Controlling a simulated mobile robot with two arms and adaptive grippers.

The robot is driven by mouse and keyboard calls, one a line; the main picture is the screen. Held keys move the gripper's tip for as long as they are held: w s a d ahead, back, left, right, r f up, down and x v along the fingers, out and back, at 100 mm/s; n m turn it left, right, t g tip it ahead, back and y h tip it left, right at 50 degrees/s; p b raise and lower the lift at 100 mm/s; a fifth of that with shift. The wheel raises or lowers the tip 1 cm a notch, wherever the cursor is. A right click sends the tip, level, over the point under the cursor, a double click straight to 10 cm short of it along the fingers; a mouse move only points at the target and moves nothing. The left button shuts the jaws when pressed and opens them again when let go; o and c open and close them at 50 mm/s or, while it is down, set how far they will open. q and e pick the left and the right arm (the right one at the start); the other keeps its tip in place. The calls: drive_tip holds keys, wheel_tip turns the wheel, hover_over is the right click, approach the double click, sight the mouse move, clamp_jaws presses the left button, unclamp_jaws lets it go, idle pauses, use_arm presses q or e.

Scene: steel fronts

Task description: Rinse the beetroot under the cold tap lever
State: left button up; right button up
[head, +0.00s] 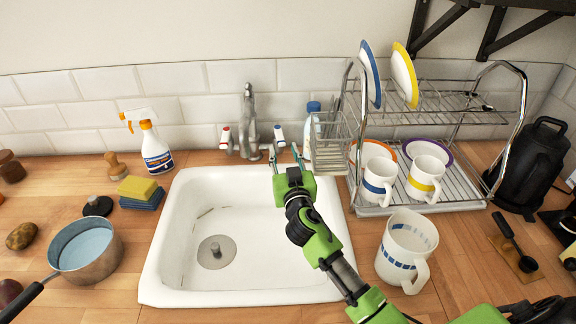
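The tap (248,120) stands behind the white sink (180,240). It has a red-marked lever (226,138) on the left and a blue-marked cold tap lever (279,132) on the right. My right gripper (284,153) reaches over the sink's back right side, its fingers apart just in front of the cold lever. I cannot tell whether it touches the lever. No water shows under the spout. A dark purple round thing, likely the beetroot (9,291), lies at the left edge of the counter, partly cut off. My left gripper is out of view.
A pot (88,250) of water stands left of the sink, near a sponge stack (141,193) and a spray bottle (155,150). A dish rack (375,208) and a large mug (405,250) stand to the right. The sink basin holds only a drain plug and small scraps.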

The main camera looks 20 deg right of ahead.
drive_tip(key=v, duration=0.6)
drive_tip(key=shift+s, duration=0.2)
